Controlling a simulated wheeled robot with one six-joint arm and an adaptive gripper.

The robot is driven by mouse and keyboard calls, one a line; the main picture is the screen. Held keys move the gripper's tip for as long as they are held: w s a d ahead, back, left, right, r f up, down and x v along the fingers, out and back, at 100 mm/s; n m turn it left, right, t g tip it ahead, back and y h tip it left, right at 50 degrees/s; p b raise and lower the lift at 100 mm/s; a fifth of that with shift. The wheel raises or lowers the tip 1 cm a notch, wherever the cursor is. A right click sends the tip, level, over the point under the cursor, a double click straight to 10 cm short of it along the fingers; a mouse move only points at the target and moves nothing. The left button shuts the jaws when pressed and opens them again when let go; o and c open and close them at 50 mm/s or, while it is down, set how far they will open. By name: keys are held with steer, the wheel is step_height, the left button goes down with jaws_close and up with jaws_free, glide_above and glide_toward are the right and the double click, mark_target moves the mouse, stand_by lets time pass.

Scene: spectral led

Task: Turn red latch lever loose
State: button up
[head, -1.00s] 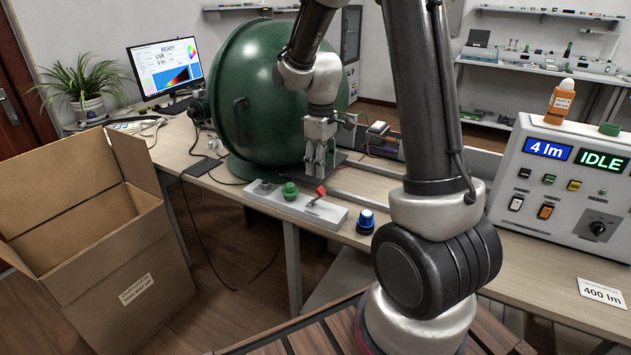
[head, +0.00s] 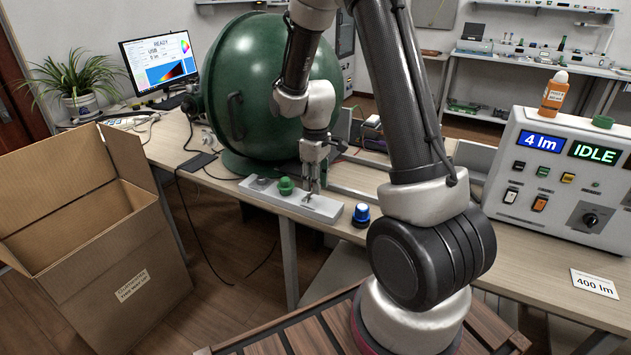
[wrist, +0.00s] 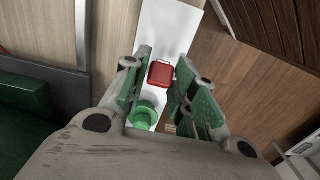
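The red latch lever (wrist: 161,73) shows in the wrist view as a red block on a pale strip, between my two fingertips. My gripper (wrist: 165,68) is open, with one finger on each side of the lever. A narrow gap seems to remain, and I cannot tell if either finger touches it. In the head view my gripper (head: 312,187) points down over the right part of the light grey fixture bar (head: 325,208) and hides the lever. A green knob (head: 286,186) stands on the bar just left of my gripper; it also shows in the wrist view (wrist: 145,114).
A large green sphere (head: 265,85) stands close behind the bar. A blue-topped button (head: 361,213) sits right of the bar near the bench edge. A control box (head: 560,175) reading "4 lm" and "IDLE" stands right. An open cardboard box (head: 105,240) is on the floor left.

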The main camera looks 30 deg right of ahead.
jaws_close()
steer(key=shift+w+a+g, duration=0.3)
steer(key=shift+g, duration=0.1)
steer(key=shift+w+a+r+g+h, duration=0.25)
steer(key=shift+w+g+h, duration=0.25)
steer(key=shift+g+h, duration=0.35)
steer(key=o, duration=0.6)
jaws_free()
steer(key=v, duration=1.2)
